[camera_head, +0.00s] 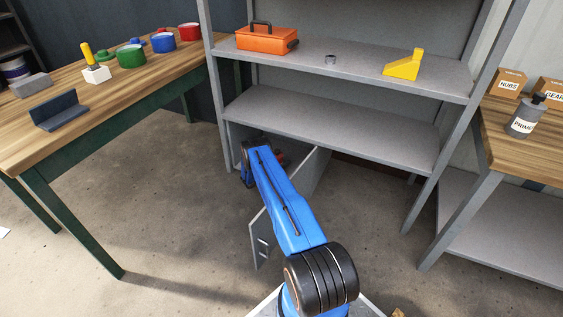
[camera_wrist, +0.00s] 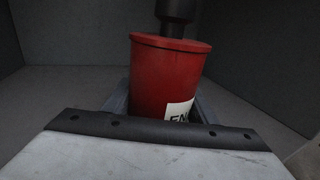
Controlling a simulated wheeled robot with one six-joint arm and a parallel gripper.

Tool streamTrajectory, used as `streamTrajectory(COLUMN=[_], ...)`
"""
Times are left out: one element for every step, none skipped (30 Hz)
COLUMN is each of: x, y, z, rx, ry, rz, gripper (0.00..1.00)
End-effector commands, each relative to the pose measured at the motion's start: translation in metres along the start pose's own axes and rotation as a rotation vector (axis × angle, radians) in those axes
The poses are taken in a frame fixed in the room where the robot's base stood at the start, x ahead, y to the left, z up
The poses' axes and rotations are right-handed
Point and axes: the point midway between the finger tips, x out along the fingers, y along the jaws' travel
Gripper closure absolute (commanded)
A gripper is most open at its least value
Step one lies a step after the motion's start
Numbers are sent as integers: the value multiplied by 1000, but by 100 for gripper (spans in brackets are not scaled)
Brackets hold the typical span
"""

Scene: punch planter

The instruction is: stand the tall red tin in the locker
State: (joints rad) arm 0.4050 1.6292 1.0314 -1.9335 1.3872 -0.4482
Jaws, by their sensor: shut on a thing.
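The tall red tin (camera_wrist: 168,75) has a dark neck on top and a white label, partly cut off, in the wrist view. It looks about upright. My gripper (camera_wrist: 162,108) is shut on it, with a finger on each side. Grey walls of the locker (camera_wrist: 262,50) surround it. The tin's base is hidden, so I cannot tell whether it touches the locker floor. In the head view, the locker stands under the grey shelves with its door (camera_head: 262,238) open. My arm reaches into it, and only a bit of red (camera_head: 282,158) shows there.
The grey shelf unit (camera_head: 330,112) overhangs the locker close to my arm, with an orange toolbox (camera_head: 265,41) and a yellow block (camera_head: 403,66) above. A workbench (camera_head: 60,108) with pots stands left. Another bench (camera_head: 520,155) stands right. Open floor lies at left.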

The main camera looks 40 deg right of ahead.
Motion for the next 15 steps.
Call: streamTrajectory(x=[0,0,0,0,0,0,0,0,0,0,0,0,0,0,0], y=[1,1,1,1,0,0,0,0,0,0,0,0,0,0,0], z=[1,2,2,2,1,0,0,-1,-2,-2,-2,-2,-2,-2,-2], rx=[1,1,1,1,1,1,1,1,0,0,0,0,0,1,1], ry=[-1,-1,-1,-1,-1,-1,-1,-1,0,0,0,0,0,0,0], rz=[0,0,0,0,0,0,0,0,0,0,0,0,0,0,0], gripper=[82,82,82,82,82,82,82,82,46,39,31,29,29,29,29])
